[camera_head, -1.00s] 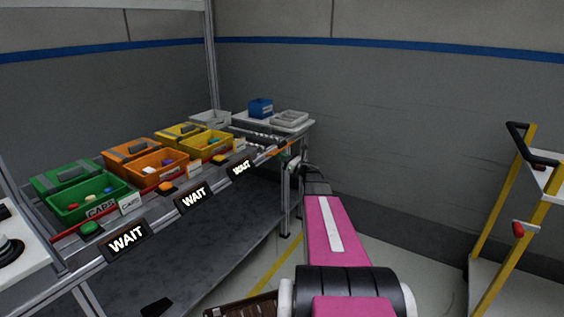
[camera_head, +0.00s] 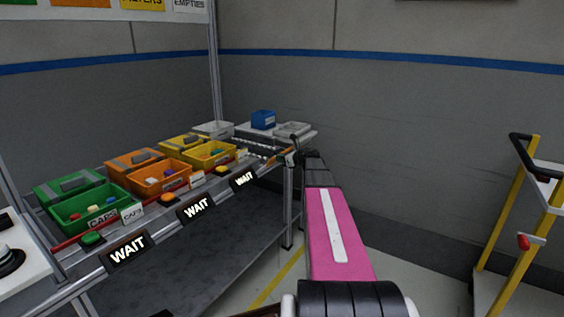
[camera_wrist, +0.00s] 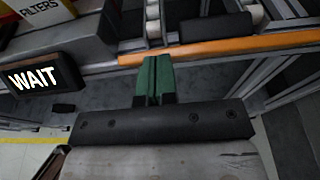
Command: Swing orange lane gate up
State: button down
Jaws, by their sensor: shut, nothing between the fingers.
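The orange bar of the lane gate (camera_wrist: 235,46) runs across the front of the roller lane in the wrist view, close to level. A small orange stretch of it (camera_head: 279,152) shows at the far end of the rack in the head view. My gripper (camera_wrist: 153,66) is shut and empty, with its green fingertips together. The tips are at the bar's lower edge, toward its left part. I cannot tell whether they touch it or sit beneath it. In the head view my arm reaches to the rack's far end.
A black block (camera_wrist: 215,26) sits just behind the bar. Green, orange (camera_head: 160,176) and yellow bins line the rack. A yellow-framed cart (camera_head: 515,215) stands at right; floor between is clear.

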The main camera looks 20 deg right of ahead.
jog(key=shift+w+a+r, duration=0.75)
jog(key=shift+w, duration=0.25)
jog(key=shift+w+a, duration=0.1)
dwell(0.4)
